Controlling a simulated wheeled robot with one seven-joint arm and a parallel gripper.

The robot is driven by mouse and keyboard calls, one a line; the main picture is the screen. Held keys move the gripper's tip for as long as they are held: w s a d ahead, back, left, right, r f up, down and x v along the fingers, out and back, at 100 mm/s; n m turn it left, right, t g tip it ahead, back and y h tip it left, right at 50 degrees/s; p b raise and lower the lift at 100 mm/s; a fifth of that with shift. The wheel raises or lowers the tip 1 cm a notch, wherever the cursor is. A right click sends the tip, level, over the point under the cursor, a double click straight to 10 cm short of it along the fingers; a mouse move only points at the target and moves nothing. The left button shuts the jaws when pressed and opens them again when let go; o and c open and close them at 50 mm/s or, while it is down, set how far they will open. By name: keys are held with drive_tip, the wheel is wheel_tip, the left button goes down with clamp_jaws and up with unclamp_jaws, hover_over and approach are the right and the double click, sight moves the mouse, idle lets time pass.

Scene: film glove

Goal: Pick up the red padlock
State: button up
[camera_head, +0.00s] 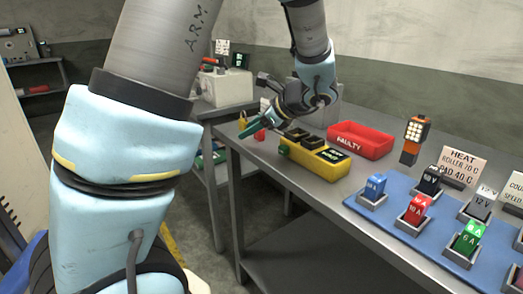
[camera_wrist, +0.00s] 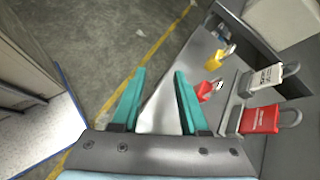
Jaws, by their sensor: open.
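The small red padlock (camera_wrist: 207,91) lies on the grey tabletop, to the right of my gripper in the wrist view. It has a metal shackle. In the head view a red piece of it (camera_head: 259,135) shows just below my gripper (camera_head: 256,128), near the table's far left end. My gripper (camera_wrist: 161,75) has two teal fingers spread apart with nothing between them. The padlock is outside the fingers, beyond the right one.
A yellow padlock (camera_wrist: 216,61) lies beyond the red one. A larger red tag with a loop (camera_wrist: 262,120) and a pale one (camera_wrist: 266,79) are at right. A yellow bin (camera_head: 318,160) and red FAULTY tray (camera_head: 362,140) stand nearby on the table.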

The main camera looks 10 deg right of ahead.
drive_tip(key=d+m+t, duration=0.1)
drive_tip(key=d, duration=0.1)
drive_tip(key=w+d+r+m+t+b, duration=0.1)
drive_tip(key=d, duration=0.2)
drive_tip(key=d+m+t, duration=0.2)
drive_tip(key=d, duration=0.1)
drive_tip(key=shift+w+d+r+h, duration=0.1)
drive_tip(key=shift+w+r+h, duration=0.05)
drive_tip(key=shift+h, duration=0.15)
drive_tip(key=shift+w+r+m, duration=0.1)
drive_tip(key=shift+w+m, duration=0.2)
drive_tip(key=shift+w, duration=0.05)
drive_tip(key=x, duration=0.4)
drive_tip(key=shift+w, duration=0.4)
drive_tip(key=x, duration=0.1)
drive_tip(key=p+x, duration=0.1)
drive_tip(key=x, duration=0.3)
drive_tip(key=shift+w+a+r+p, duration=0.1)
drive_tip(key=shift+a+r+p, duration=0.1)
drive_tip(key=shift+a+p, duration=0.15)
clamp_jaws()
